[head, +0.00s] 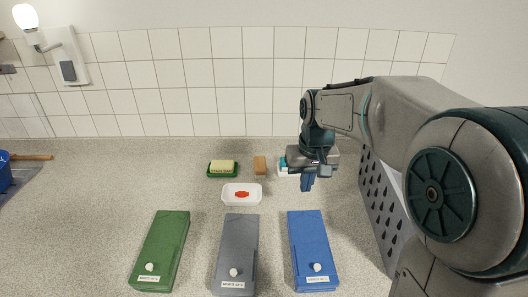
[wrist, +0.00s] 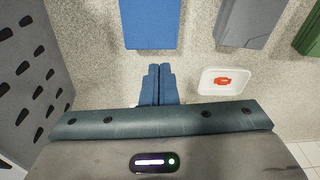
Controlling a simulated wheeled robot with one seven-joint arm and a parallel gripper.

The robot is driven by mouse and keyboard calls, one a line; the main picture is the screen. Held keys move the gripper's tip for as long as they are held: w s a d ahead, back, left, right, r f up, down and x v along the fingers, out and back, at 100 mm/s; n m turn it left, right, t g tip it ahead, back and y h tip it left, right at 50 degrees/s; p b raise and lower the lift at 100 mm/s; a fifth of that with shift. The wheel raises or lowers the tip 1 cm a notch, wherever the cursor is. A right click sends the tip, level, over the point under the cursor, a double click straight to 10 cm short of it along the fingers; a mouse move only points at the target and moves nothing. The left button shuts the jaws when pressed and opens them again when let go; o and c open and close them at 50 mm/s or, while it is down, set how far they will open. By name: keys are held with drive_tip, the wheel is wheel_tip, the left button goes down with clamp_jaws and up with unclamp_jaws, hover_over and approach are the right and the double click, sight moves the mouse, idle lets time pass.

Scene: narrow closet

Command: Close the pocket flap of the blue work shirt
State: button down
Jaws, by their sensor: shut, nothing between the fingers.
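The blue work shirt (head: 310,240) lies as a flat folded slab at the front right of the counter. A white button (head: 317,267) and a pale label show near its front end; I cannot make out how its pocket flap lies. Part of the blue shirt (wrist: 150,22) also shows at the top of the wrist view. My gripper (head: 307,184) is shut and empty, behind the blue shirt's far end and apart from it. In the wrist view its blue fingers (wrist: 159,72) are together, with bare counter between them and the shirt.
A grey shirt (head: 237,240) and a green shirt (head: 163,240) lie left of the blue one. A white dish (head: 256,198), a green soap dish (head: 211,174) and a brown block (head: 260,165) stand behind. A grey perforated panel (head: 378,205) rises at right.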

wheel_tip(320, 180, up, 5)
drive_tip(key=s+d+f+m+t+p, duration=0.15)
drive_tip(key=s+d, duration=0.25)
drive_tip(key=s, duration=0.6)
drive_tip(key=s+d+f+p, duration=0.1)
drive_tip(key=s+d+p, duration=0.15)
drive_tip(key=s, duration=0.65)
drive_tip(key=w+a+r, duration=0.2)
drive_tip(key=w+a, duration=0.1)
drive_tip(key=w, duration=0.4)
drive_tip(key=w+a+r, duration=0.2)
drive_tip(key=w+a, duration=0.1)
drive_tip(key=w, duration=0.4)
drive_tip(key=w+a+f+g, duration=0.2)
drive_tip(key=w+a+f, duration=0.2)
drive_tip(key=w+a, duration=0.85)
drive_tip(key=s+d+r+t, duration=0.1)
drive_tip(key=s+d+r, duration=0.3)
drive_tip(key=s+d, duration=0.85)
drive_tip(key=s+d+f, duration=0.2)
drive_tip(key=s+d, duration=0.1)
drive_tip(key=s, duration=0.4)
drive_tip(key=s+d+f+t, duration=0.1)
drive_tip(key=s+d+f, duration=0.1)
drive_tip(key=s, duration=0.5)
drive_tip(key=shift+d+f+h, duration=0.2)
drive_tip(key=shift+d+h, duration=0.1)
drive_tip(key=shift+d, duration=0.55)
